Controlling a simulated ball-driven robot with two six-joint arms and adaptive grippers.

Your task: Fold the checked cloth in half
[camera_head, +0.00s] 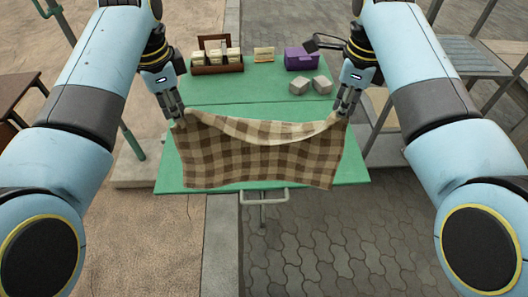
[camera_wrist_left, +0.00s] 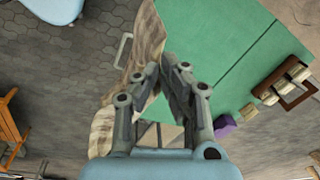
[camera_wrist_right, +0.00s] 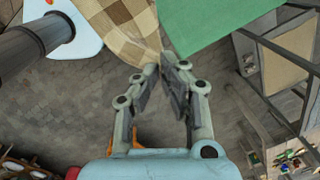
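The brown and cream checked cloth (camera_head: 262,160) hangs over the near half of the green table. Its far edge is lifted at both corners and sags in the middle, showing a paler underside. My left gripper (camera_head: 178,114) is shut on the far left corner; the cloth also shows in the left wrist view (camera_wrist_left: 147,38), partly hidden by the fingers. My right gripper (camera_head: 342,110) is shut on the far right corner; in the right wrist view the cloth (camera_wrist_right: 122,22) runs to the fingertips. How far the near edge rests on the table is hard to tell.
The green table (camera_head: 240,92) holds, at its far side, a wooden tray (camera_head: 218,69) of pale blocks, a small card-like item (camera_head: 264,54), a purple box (camera_head: 301,59) and two grey blocks (camera_head: 299,86). A metal handle (camera_head: 264,199) sticks out at the near edge.

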